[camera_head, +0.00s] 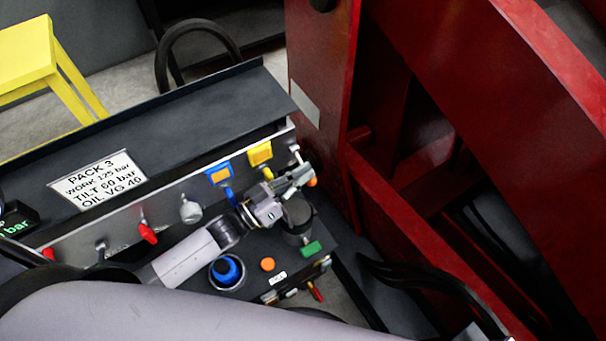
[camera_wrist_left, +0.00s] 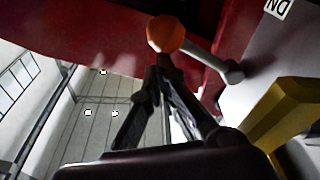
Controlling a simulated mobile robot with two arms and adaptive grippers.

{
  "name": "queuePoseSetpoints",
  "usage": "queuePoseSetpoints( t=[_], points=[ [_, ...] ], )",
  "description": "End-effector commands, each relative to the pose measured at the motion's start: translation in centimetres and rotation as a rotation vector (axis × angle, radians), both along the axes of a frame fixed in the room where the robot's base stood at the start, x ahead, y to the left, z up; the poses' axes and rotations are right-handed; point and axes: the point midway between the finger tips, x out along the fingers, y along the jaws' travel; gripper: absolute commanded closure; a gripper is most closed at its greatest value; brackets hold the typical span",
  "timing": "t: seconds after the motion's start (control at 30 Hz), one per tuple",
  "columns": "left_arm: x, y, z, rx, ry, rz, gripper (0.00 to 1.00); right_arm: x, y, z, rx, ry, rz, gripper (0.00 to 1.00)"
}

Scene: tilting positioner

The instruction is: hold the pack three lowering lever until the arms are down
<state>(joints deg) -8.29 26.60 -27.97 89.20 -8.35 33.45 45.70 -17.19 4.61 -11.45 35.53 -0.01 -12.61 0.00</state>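The lever with an orange ball knob (camera_head: 312,182) is at the right end of the PACK 3 panel in the head view. In the left wrist view its orange knob (camera_wrist_left: 166,34) and metal rod (camera_wrist_left: 205,60) show just beyond my fingertips. My left gripper (camera_head: 303,172) reaches over the panel from the lower left, its tips close beside the knob. In the left wrist view my left gripper (camera_wrist_left: 160,72) has its fingertips together, with nothing visible between them. Whether they touch the knob is hard to tell. My right gripper is out of view.
The PACK 3 label (camera_head: 98,180) is on the panel, with a red lever (camera_head: 148,233), blue tag (camera_head: 220,174) and yellow tag (camera_head: 260,153) along it. A blue cap (camera_head: 227,270) lies below. A large red frame (camera_head: 410,200) stands close on the right. A yellow stool (camera_head: 28,60) is behind.

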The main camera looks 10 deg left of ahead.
Motion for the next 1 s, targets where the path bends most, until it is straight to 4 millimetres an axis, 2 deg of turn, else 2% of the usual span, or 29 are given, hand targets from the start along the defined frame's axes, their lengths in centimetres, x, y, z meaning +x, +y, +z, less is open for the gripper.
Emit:
queuePoseSetpoints(
  t=[0.03, 0.67, 0.77, 1.0],
  points=[
    [-0.3, -0.1, -0.7, 0.007, 0.015, -0.002, 1.0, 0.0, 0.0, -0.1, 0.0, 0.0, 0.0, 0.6],
    [-0.6, 0.2, -0.9, 0.008, 0.016, -0.002, 1.0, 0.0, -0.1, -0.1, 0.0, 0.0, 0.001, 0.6],
    [-1.6, 1.1, -1.1, 0.01, 0.019, -0.001, 1.0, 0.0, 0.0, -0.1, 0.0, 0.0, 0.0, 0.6],
    [-5.2, 4.4, -1.7, 0.008, 0.013, 0.0, 1.0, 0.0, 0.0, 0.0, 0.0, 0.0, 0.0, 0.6]
  ],
)
